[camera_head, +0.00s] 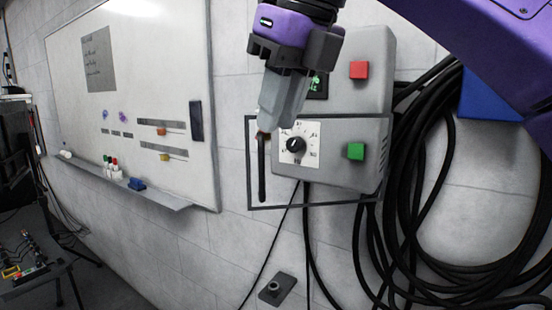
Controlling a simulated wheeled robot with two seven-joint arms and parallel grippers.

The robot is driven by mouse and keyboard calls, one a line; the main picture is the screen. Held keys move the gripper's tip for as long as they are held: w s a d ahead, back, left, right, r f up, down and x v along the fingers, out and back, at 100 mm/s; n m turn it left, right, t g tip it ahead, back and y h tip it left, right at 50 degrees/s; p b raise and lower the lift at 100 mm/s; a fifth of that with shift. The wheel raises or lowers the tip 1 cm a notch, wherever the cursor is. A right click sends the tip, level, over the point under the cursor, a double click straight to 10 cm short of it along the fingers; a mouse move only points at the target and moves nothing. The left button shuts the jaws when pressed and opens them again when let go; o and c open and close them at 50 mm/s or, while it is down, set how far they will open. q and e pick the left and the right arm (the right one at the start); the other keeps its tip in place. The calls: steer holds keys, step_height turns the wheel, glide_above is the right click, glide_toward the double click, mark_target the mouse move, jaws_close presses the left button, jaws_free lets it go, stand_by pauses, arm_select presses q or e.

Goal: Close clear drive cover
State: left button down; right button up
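The clear drive cover (324,205) shows as a dark rectangular frame with a see-through pane. It stands across the lower part of the grey drive box (374,65) and reaches past the box's left side. A black vertical handle (262,175) is at its left end. My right gripper (266,130) comes down from the top, with its fingertips at the handle's upper end. The fingers overlap in this view, so I cannot tell whether they are shut on the handle. My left gripper is not in view.
The box carries a red button (359,70), a green button (356,151) and a dial (296,145). Thick black cables (405,200) hang in coils at the right. A whiteboard (130,60) with a tray is on the left wall. The wall below the cover has thin cables.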

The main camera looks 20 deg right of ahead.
mark_target(264, 171)
steer(key=b+x, duration=0.1)
steer(key=x, duration=0.1)
steer(key=b+x, duration=0.2)
steer(key=x, duration=0.1)
steer(key=shift+a+f, duration=0.2)
steer(key=shift+a, duration=0.05)
steer(key=x, duration=0.3)
steer(key=d+b+x, duration=0.1)
steer(key=shift+w+a+f, duration=0.1)
steer(key=shift+w+f, duration=0.15)
steer(key=shift+w, duration=0.15)
steer(key=shift+a, duration=0.3)
steer(key=shift+s+d, duration=0.1)
steer(key=shift+d, duration=0.05)
jaws_close()
